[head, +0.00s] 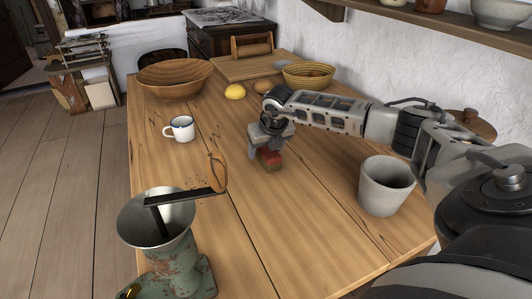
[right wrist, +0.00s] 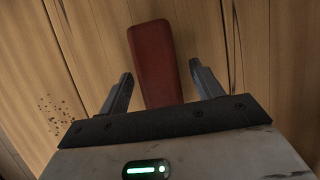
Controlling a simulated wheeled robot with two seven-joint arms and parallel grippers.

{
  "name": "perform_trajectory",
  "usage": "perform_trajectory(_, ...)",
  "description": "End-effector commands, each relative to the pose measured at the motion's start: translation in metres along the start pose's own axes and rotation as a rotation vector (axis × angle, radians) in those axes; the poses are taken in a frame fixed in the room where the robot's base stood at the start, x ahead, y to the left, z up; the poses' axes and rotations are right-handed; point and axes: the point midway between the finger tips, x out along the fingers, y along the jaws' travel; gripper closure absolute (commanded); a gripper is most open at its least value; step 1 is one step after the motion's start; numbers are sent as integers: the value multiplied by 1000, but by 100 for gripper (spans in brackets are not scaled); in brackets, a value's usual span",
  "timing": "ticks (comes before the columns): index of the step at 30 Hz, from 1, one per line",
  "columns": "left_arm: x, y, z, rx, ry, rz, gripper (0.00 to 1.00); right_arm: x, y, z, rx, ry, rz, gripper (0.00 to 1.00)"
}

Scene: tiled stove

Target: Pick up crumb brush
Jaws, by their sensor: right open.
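The crumb brush appears to be the red, block-like piece (head: 270,158) on the wooden table, below my right gripper; no bristles can be made out. In the right wrist view its long red body (right wrist: 153,50) lies between the two fingers and runs back under the palm edge, which hides its near end. My right gripper (right wrist: 161,70) is open, with a finger on either side of the red body and gaps visible beside it. In the head view the right gripper (head: 269,149) points down over it. My left gripper is not in view.
Dark crumbs (right wrist: 60,113) lie left of the gripper. A green mill with a metal funnel (head: 158,218) stands at the front left. A white mug (head: 180,129), lemon (head: 235,92), wooden bowl (head: 174,79), basket (head: 308,74) and grey cup (head: 385,187) surround the clear middle.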

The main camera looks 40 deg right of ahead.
Motion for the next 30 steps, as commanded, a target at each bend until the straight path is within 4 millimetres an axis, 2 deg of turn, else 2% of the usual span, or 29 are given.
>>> perform_trajectory(13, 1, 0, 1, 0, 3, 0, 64, 3, 0, -1, 0, 0, 0, 35)
perform_trajectory(14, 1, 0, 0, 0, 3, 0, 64, 3, 0, -1, 0, 0, 0, 40)
perform_trajectory(18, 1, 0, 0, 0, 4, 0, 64, 3, 0, -1, 0, 0, 0, 79)
perform_trajectory(19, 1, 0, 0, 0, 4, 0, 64, 3, 0, -1, 0, 0, 0, 84)
perform_trajectory(30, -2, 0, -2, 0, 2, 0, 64, -2, 0, 1, 0, -1, 0, 84)
